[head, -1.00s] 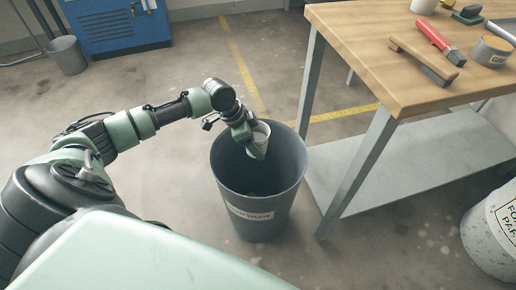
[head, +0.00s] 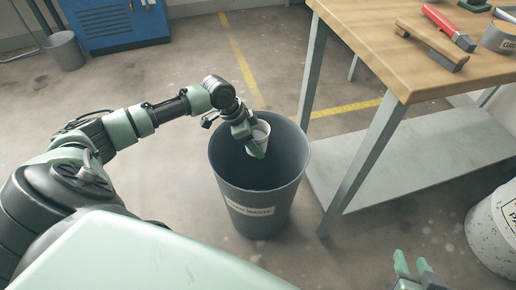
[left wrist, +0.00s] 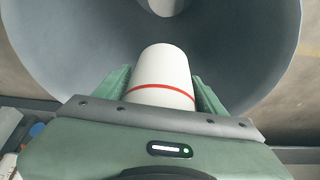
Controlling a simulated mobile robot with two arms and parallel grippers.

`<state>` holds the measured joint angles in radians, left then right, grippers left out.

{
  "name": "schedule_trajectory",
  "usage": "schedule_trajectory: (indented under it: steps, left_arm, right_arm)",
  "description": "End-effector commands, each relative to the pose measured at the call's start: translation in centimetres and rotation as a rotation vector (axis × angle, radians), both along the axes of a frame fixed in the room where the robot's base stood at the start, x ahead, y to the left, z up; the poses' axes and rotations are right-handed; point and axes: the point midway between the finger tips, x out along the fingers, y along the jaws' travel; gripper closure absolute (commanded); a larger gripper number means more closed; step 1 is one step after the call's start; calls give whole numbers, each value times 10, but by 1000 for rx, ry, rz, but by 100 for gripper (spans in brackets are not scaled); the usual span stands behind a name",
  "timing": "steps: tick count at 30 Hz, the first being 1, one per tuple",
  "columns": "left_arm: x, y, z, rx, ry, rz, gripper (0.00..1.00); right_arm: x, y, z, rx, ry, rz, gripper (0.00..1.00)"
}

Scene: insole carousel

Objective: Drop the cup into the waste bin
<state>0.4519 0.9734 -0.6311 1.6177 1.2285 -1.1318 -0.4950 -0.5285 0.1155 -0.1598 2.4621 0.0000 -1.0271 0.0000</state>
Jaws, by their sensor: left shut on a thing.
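The waste bin (head: 258,200) is a tall dark grey tub with a label on its front, standing on the floor beside the workbench. My left gripper (head: 257,147) is over the bin's open mouth, shut on the white cup (head: 262,132). In the left wrist view the cup (left wrist: 160,75) has a red band and sits between the two green fingers, with the bin's inner wall (left wrist: 75,50) around it. My right gripper (head: 412,268) shows at the lower right of the head view, its two green fingertips apart, with nothing seen between them.
The wooden workbench (head: 385,60) stands to the right of the bin, with a brush (head: 432,45), a red-handled tool (head: 448,27) and a tin (head: 499,38) on it. A speckled white container (head: 495,235) is at the right edge. A small grey bucket (head: 66,50) stands at the back left.

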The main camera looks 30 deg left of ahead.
Motion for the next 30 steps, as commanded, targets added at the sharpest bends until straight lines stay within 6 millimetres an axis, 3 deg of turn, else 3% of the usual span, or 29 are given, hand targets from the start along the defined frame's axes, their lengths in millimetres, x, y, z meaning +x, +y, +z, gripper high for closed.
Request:
schedule_trajectory:
  steps: [13, 14, 16, 30]
  left_arm:
    - [0, 0, -1, 0, 0, 0, 68]
    - [0, 0, -1, 0, 0, 0, 27]
    - [0, 0, -1, 0, 0, 0, 8]
    - [-1, 2, 5, 1, -1, 0, 5]
  right_arm:
    - [7, 3, 6, 10, -43, 3, 64]
    - [7, 3, 6, 9, -42, 3, 64]
    - [7, 3, 6, 10, -42, 2, 64]
    - [1, 1, 2, 1, -4, 1, 64]
